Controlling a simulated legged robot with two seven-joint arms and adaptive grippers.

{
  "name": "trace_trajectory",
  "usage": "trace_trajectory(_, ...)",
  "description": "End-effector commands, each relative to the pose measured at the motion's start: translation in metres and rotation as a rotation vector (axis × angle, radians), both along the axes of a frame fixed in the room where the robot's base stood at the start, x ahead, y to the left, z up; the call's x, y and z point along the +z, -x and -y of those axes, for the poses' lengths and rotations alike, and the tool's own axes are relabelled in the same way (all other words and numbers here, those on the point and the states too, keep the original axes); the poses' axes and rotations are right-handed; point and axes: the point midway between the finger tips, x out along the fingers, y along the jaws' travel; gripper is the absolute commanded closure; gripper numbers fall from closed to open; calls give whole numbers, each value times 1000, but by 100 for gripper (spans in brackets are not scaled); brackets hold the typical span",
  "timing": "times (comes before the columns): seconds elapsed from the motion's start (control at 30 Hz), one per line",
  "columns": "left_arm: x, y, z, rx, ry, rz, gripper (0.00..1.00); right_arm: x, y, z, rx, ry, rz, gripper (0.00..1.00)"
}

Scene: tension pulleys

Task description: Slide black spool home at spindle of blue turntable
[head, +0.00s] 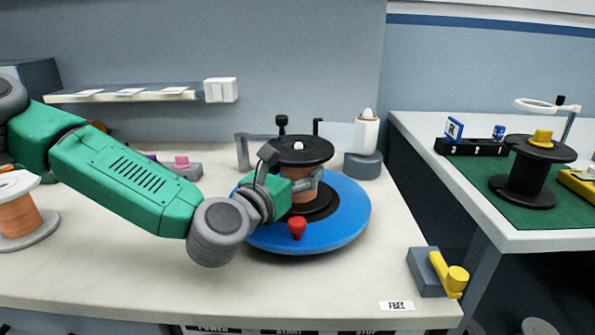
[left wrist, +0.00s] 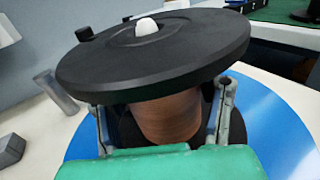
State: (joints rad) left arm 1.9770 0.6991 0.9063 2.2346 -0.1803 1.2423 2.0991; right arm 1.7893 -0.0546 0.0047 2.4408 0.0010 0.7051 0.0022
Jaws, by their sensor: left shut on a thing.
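The black spool (head: 302,150) has black flanges and a copper-coloured winding, and stands about upright over the blue turntable (head: 345,225). The white tip of the spindle (head: 298,146) shows through the hole in its top flange, so the spool is around the spindle. My left gripper (head: 303,187) is shut on the winding between the flanges. In the left wrist view its fingers (left wrist: 163,112) lie on either side of the winding, under the top flange. The lower flange is low over the turntable; I cannot tell whether it touches. My right gripper is not in view.
A red knob (head: 297,228) stands on the turntable's near side. A white-flanged copper spool (head: 22,215) is at the far left. A grey block with a yellow lever (head: 448,272) sits front right. Another black spool (head: 532,178) stands on the right table. The front middle is clear.

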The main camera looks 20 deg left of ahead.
Motion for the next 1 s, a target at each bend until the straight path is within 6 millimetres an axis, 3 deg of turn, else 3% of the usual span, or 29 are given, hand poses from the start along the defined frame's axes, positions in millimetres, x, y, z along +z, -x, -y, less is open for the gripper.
trace_trajectory(0.4, -6, 0, 0, -2, -1, -11, 94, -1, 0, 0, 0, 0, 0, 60)
trace_trajectory(0.43, -6, 0, 0, -2, -1, -11, 38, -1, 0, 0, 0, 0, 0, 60)
trace_trajectory(0.5, -6, 0, 0, -2, -1, -12, 18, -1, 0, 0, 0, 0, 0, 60)
trace_trajectory(0.8, -6, 3, -1, -1, -2, -12, 18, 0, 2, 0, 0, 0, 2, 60)
trace_trajectory(1.0, -6, 29, -7, -3, 1, -13, 18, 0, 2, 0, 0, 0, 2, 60)
